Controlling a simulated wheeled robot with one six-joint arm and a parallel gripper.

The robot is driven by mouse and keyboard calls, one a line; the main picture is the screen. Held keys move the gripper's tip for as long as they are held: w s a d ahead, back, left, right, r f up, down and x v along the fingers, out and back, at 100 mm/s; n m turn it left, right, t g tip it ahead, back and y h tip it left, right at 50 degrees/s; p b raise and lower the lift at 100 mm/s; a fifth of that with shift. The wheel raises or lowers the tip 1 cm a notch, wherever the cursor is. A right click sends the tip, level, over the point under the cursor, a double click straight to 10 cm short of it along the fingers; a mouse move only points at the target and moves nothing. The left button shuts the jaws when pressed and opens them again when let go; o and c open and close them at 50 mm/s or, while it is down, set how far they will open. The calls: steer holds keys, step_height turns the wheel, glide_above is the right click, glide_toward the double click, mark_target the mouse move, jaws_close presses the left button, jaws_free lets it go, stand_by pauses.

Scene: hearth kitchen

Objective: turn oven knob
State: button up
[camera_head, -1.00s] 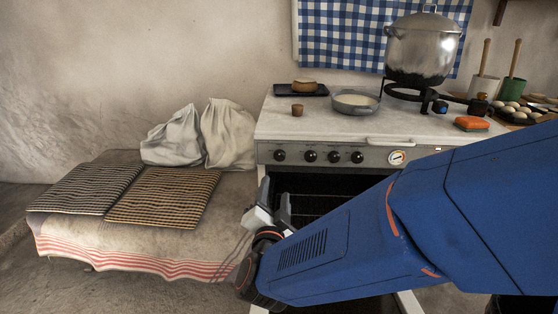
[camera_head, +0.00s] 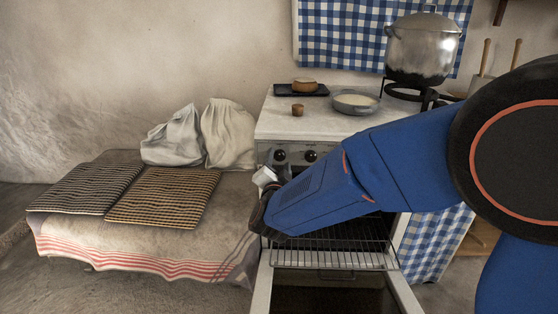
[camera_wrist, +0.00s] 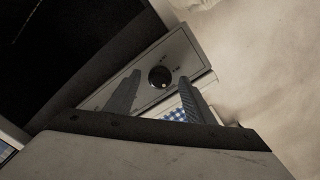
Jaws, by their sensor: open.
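The oven's pale control panel (camera_head: 266,150) carries dark round knobs. The leftmost knob (camera_head: 279,155) and the one beside it (camera_head: 310,156) show; my arm covers the rest of the row. My gripper (camera_head: 275,176) is just below the left end of the panel, partly hidden by my own wrist. In the wrist view, a single dark knob (camera_wrist: 160,77) with a pale mark lies ahead, between the two spread fingers of my gripper (camera_wrist: 158,76). The fingers are open and empty. I cannot tell how near their tips are to the knob.
The oven door (camera_head: 258,292) hangs open below my arm, with a wire rack (camera_head: 330,258) above it. A pan (camera_head: 356,101), a small brown cup (camera_head: 297,109) and a large pot (camera_head: 421,50) are on the stovetop. A bench with woven mats (camera_head: 165,197) stands left.

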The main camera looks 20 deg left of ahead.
steer(key=shift+x, duration=0.8)
steer(key=c, duration=1.1)
steer(key=shift+o, duration=0.2)
steer(key=shift+n, duration=0.3)
steer(key=n, duration=0.6)
steer(key=shift+n, duration=0.3)
steer(key=n, duration=0.6)
steer(key=shift+f+n, duration=0.1)
steer(key=shift+n, duration=0.3)
